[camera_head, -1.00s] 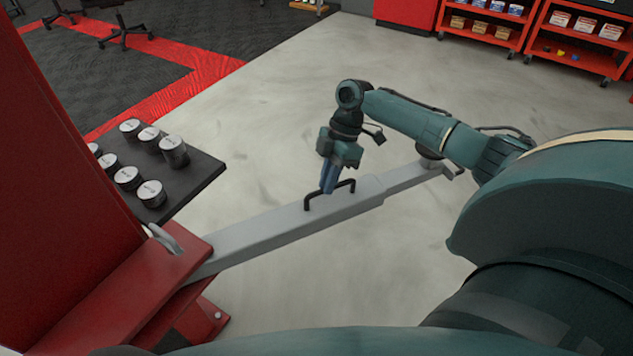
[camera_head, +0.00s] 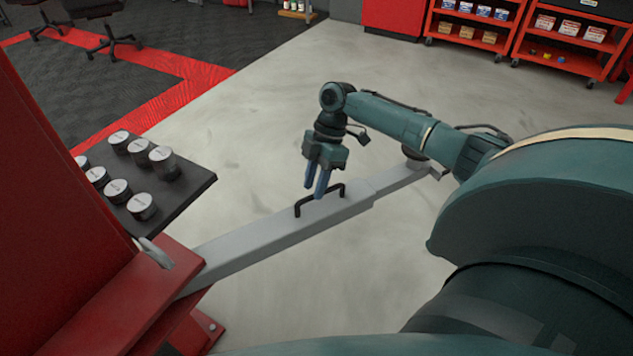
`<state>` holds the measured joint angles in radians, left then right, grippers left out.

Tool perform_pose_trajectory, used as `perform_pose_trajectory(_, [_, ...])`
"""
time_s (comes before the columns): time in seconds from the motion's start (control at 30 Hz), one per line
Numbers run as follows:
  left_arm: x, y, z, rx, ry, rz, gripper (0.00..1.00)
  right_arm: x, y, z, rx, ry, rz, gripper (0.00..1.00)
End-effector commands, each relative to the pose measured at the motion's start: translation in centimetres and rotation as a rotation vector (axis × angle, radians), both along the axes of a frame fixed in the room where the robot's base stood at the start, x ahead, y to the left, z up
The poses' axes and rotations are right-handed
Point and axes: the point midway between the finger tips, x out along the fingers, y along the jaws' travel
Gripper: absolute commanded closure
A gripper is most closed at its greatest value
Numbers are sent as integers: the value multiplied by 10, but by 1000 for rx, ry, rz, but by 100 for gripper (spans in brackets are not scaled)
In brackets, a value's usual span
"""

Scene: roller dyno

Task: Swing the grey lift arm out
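The grey lift arm (camera_head: 270,239) runs from the red lift post (camera_head: 60,200) at the left up towards the right. A black bracket handle (camera_head: 298,209) stands on its top face. My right gripper (camera_head: 315,192) is open at the handle, its two blue fingers pointing down with a gap between them. One fingertip overlaps the handle bar in the picture; I cannot tell whether it touches it or whether the fingers straddle the bar. The far end of the lift arm, with a round pad (camera_head: 413,153), is partly hidden by my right arm. My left gripper is not in view.
Red shelving carts (camera_head: 565,45) stand at the back right. The grey floor (camera_head: 260,120) beyond the lift arm is clear.

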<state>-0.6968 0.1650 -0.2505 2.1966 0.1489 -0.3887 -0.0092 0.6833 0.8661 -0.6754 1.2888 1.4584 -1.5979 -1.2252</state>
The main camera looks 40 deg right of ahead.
Motion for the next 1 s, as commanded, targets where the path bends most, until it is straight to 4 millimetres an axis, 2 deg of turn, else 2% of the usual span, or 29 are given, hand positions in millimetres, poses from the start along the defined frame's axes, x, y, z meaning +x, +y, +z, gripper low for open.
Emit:
perform_pose_trajectory(0.23, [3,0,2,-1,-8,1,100,-2,0,-1,0,7,1,66])
perform_pose_trajectory(0.37, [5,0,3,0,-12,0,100,0,-4,7,0,6,1,66])
perform_pose_trajectory(0.47, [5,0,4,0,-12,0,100,2,-10,22,-1,5,0,66])
perform_pose_trajectory(0.8, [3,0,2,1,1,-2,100,12,-40,89,0,2,0,66])
perform_pose_trajectory(1.0, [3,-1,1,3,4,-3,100,15,-50,113,0,4,1,66])
